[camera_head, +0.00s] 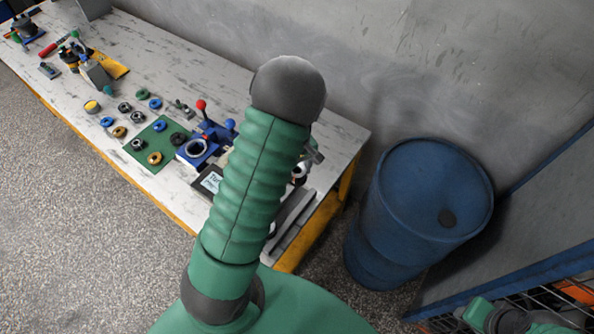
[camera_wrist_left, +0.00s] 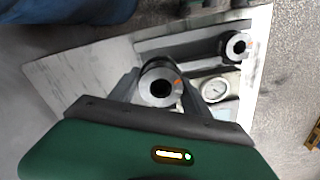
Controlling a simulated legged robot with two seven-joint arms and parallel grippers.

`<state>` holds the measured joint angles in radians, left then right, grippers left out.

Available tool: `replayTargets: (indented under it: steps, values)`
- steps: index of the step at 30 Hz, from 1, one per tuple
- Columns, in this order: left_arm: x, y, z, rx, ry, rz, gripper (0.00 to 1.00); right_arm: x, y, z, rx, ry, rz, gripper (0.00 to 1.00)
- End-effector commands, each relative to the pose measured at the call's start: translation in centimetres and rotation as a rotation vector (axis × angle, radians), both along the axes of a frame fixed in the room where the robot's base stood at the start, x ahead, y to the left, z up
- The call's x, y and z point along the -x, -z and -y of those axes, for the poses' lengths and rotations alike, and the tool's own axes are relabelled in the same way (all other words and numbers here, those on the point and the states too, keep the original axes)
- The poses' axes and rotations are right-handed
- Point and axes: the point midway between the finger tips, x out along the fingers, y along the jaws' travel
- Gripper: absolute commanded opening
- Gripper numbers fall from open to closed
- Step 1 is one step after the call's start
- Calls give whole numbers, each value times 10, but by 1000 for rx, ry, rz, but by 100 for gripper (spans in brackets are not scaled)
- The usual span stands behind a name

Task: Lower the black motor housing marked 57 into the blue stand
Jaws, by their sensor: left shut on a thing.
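My left arm covers the middle of the head view and hides most of my left gripper; a grey bit of the gripper (camera_head: 314,152) shows behind it. In the left wrist view the gripper (camera_wrist_left: 160,97) is shut on a black cylindrical motor housing (camera_wrist_left: 175,70) with a silver ring-shaped end and an orange mark. I cannot read a number on it. A blue stand (camera_head: 196,150) with a round opening sits on the table beside the green mat, left of my arm. My right gripper is not in view.
A second black cylinder (camera_wrist_left: 235,46) lies near a round gauge (camera_wrist_left: 216,89) in a grey holder. The white table (camera_head: 165,45) carries several rings, a green mat (camera_head: 147,158) and a red-knobbed blue lever device (camera_head: 213,129). A blue barrel (camera_head: 420,205) stands right of the table.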

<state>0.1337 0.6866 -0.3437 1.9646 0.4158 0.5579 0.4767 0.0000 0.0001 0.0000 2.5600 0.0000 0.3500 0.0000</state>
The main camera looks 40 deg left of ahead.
Motion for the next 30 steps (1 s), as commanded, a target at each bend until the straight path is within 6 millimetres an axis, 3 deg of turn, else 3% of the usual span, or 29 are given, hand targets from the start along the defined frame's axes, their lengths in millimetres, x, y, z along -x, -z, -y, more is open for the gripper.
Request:
replayTargets:
  steps: [21,30]
  values:
    - [-1,-35,0,-1,0,1,0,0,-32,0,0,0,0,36]
    - [-1,-37,0,-1,0,1,0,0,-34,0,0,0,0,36]
